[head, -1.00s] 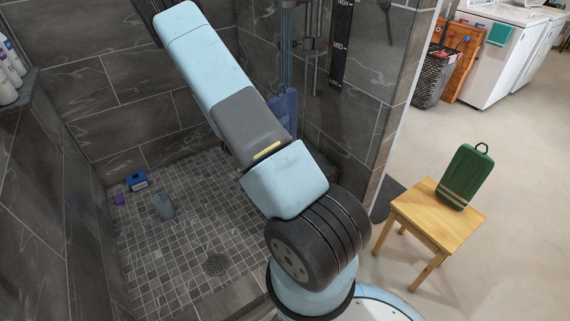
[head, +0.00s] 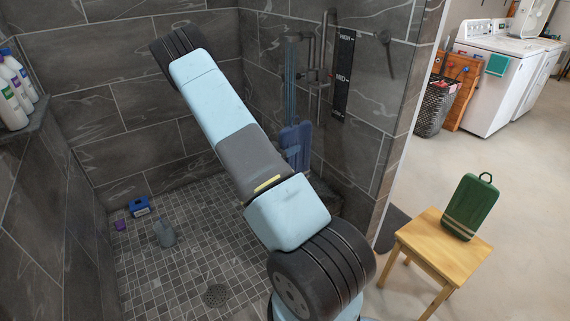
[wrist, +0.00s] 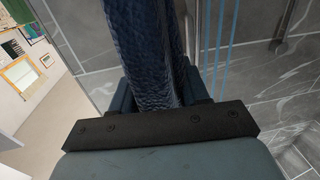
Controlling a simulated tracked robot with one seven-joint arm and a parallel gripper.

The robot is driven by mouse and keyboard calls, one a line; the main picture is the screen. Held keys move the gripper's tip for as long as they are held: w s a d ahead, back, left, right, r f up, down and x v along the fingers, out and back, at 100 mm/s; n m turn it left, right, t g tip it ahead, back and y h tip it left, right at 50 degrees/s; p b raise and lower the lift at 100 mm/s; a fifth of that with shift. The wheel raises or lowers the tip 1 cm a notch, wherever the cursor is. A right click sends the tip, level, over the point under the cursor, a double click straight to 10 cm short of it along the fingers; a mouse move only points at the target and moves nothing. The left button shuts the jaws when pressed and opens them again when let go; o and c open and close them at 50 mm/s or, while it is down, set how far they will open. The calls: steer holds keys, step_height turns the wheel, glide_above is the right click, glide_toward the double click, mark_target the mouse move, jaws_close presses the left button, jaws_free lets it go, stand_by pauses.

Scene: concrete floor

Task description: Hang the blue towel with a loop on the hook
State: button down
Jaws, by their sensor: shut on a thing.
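In the wrist view, my gripper (wrist: 158,92) is shut on a dark blue, textured cloth, the blue towel (wrist: 150,45). The towel runs up out of the top of the picture, so its loop and far end are hidden. The gripper itself does not show in the head view, where my light blue arm fills the middle. I cannot pick out the hook with certainty in either view. A blue object (head: 296,147) stands upright by the shower's back corner, partly behind my arm; I cannot tell what it is.
A green object with a loop (head: 471,207) stands on a wooden stool (head: 428,232) at the right. The tiled shower holds a small blue box (head: 139,207) and a grey bottle (head: 165,233). Bottles line a left shelf. A washer (head: 495,75) and dark basket (head: 436,107) stand behind.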

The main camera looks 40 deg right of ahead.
steer(key=w+d+f, duration=0.4)
steer(key=w+f, duration=0.4)
steer(key=f, duration=0.2)
steer(key=shift+w+f, duration=0.2)
steer(key=shift+f, duration=0.2)
steer(key=c, duration=0.5)
jaws_free()
steer(key=shift+c, duration=0.2)
